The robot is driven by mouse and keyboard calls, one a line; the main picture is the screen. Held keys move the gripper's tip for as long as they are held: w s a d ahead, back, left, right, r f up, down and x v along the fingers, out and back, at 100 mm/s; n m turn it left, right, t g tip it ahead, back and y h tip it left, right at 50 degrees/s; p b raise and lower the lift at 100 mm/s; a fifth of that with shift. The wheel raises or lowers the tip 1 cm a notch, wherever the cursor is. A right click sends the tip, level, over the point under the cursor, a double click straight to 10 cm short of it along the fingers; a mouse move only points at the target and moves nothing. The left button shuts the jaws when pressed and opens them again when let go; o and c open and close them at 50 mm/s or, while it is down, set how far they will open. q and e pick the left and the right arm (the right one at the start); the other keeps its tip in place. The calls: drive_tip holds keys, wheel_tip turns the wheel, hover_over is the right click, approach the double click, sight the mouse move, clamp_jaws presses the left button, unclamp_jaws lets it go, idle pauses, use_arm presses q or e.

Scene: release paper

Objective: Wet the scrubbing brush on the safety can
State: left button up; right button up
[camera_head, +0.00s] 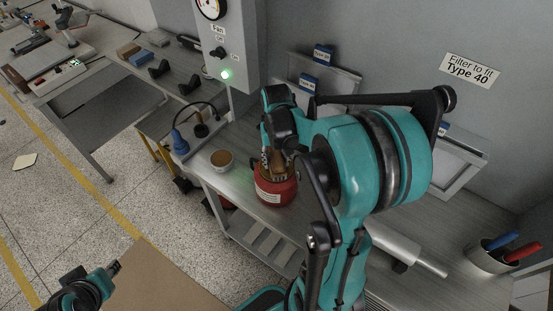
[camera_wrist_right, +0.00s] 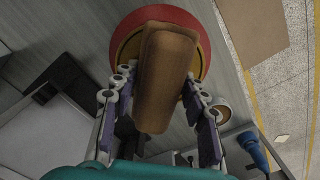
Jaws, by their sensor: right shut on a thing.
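The safety can (camera_head: 276,194) is red and stands upright on the bench under my right arm; in the right wrist view its red rim (camera_wrist_right: 196,24) and brass-coloured top show behind the brush. My right gripper (camera_head: 273,160) is right above the can. In the right wrist view its two fingers (camera_wrist_right: 158,85) are shut on the brown back of the scrubbing brush (camera_wrist_right: 165,75). The brush overlaps the can's top; whether it touches is hidden. My left gripper (camera_head: 114,268) is low at the left, away from the bench; its jaws are too small to read.
A small round tub (camera_head: 222,160) with brown contents stands left of the can. A blue-handled tool (camera_head: 180,142) lies farther left. A metal cylinder (camera_head: 395,243) and a pot with red and blue handles (camera_head: 490,258) are on the right. The grey wall (camera_head: 400,45) is close behind.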

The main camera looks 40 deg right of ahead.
sight(277, 155)
drive_tip(key=shift+r, duration=0.1)
wheel_tip(277, 155, up, 7)
drive_tip(key=p, duration=0.5)
idle(0.4)
drive_tip(key=shift+s+f, duration=0.1)
drive_tip(key=shift+f, duration=0.1)
idle(0.6)
